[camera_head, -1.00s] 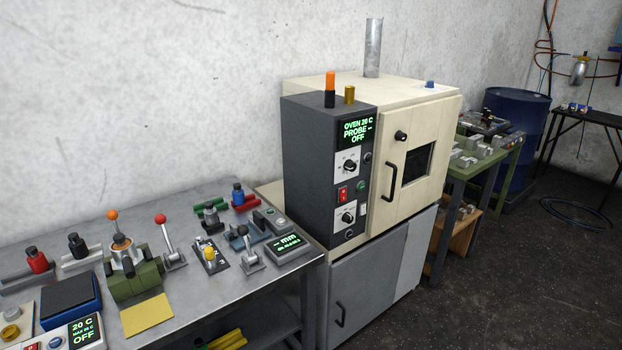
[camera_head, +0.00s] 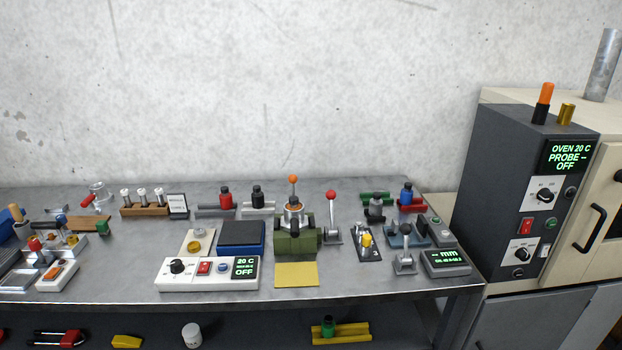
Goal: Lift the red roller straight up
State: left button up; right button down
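Neither of my grippers shows in the head view, and nothing holds the red roller.
The workbench (camera_head: 135,230) is crowded. A beige oven with a dark control panel (camera_head: 510,180) stands at right. Wall space above is clear.

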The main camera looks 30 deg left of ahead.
aim_at(225, 197)
jog(key=u, duration=1.6)
jog(key=j+u, duration=0.15)
jog(key=j, duration=1.05)
